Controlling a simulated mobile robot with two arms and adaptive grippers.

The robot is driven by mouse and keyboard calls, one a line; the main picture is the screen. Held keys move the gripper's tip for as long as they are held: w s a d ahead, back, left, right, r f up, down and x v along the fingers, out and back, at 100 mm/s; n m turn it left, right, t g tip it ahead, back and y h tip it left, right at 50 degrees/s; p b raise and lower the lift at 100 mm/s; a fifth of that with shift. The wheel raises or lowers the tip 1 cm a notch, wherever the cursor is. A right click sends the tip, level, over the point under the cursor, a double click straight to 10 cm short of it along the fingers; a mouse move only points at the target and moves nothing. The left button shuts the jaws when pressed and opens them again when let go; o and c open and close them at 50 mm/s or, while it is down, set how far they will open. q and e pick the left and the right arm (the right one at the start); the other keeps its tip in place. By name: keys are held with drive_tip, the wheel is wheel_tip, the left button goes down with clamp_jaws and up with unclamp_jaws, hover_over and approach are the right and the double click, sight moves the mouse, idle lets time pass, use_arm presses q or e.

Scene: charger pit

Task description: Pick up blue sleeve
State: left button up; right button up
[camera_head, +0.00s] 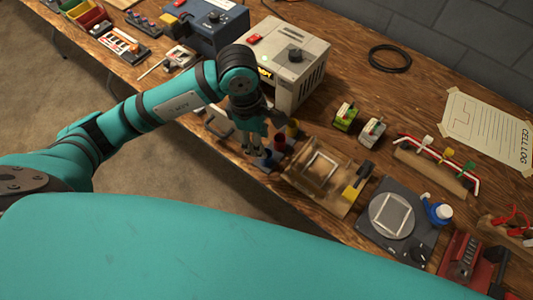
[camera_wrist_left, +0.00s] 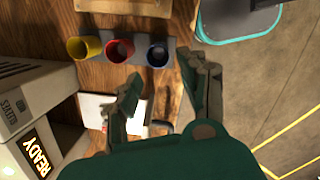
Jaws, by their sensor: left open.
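The blue sleeve (camera_wrist_left: 157,55) stands at the right end of a row in a grey holder (camera_wrist_left: 138,47) in the left wrist view. The red sleeve (camera_wrist_left: 119,50) and yellow sleeve (camera_wrist_left: 84,49) stand beside it. In the head view the blue sleeve (camera_head: 264,159) is nearest the table's front edge, partly hidden by my gripper. My left gripper (camera_wrist_left: 162,80) is open, and nothing shows between its fingers. Its fingertips lie just short of the blue sleeve in the wrist view. In the head view my left gripper (camera_head: 252,150) points down close beside the sleeve.
A beige machine (camera_head: 300,70) marked READY stands behind my left gripper. A white object (camera_wrist_left: 95,110) lies beside the holder. A wooden tray (camera_head: 308,185) lies to the right, then a grey plate device (camera_head: 405,235). Small green and white blocks (camera_head: 345,117) stand farther back.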

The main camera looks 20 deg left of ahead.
sight(267, 160)
use_arm(q)
drive_tip(key=shift+d+f, duration=0.2)
drive_tip(key=shift+f, duration=1)
drive_tip(key=shift+d+f, duration=0.15)
drive_tip(key=shift+f, duration=0.15)
drive_tip(key=f, duration=0.1)
drive_tip(key=f+p, duration=0.1)
drive_tip(key=f, duration=0.1)
drive_tip(key=shift+d+f, duration=0.3)
drive_tip(key=shift+d, duration=0.1)
drive_tip(key=shift+w+f, duration=0.1)
drive_tip(key=shift+f, duration=0.3)
drive_tip(key=c, duration=0.4)
drive_tip(key=shift+c, duration=0.2)
use_arm(e)
drive_tip(key=w, duration=0.1)
drive_tip(key=w+r, duration=0.1)
drive_tip(key=w, duration=0.1)
drive_tip(key=shift+a+r, duration=0.25)
